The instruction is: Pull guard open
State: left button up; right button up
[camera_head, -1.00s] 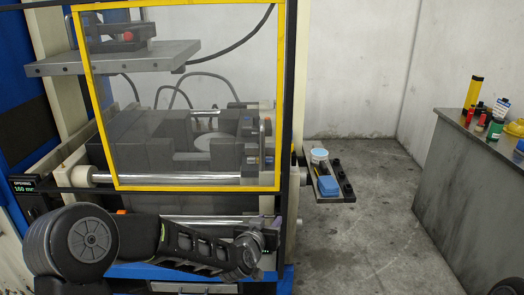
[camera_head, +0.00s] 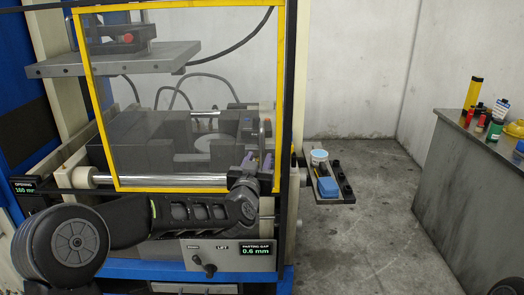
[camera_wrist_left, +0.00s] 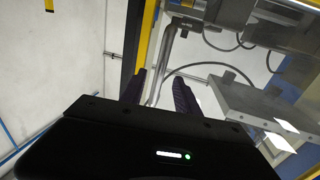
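The guard (camera_head: 180,189) is a clear panel in a yellow frame across the front of the press, and it is shut over the opening. A grey vertical bar handle (camera_head: 267,128) stands at its right edge. My left gripper (camera_head: 257,163) is at the lower end of this handle. In the left wrist view, its two dark purple fingers (camera_wrist_left: 158,92) are apart, with the silver handle bar (camera_wrist_left: 167,58) running between them. I cannot tell whether either finger touches the bar. My right gripper is not in view.
Behind the guard are a grey plate (camera_head: 115,60) and dark mould blocks (camera_head: 145,140). A control panel (camera_head: 225,252) sits below my left wrist. A small shelf (camera_head: 330,195) with a blue block juts out at right. A grey bench (camera_head: 460,170) stands further right, with bare floor between.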

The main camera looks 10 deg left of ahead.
aim_at(261, 153)
pick_arm(q)
jog(key=w+p, duration=0.1)
jog(key=w, duration=0.4)
jog(key=shift+a, duration=0.1)
grip_shut()
dwell(1.3)
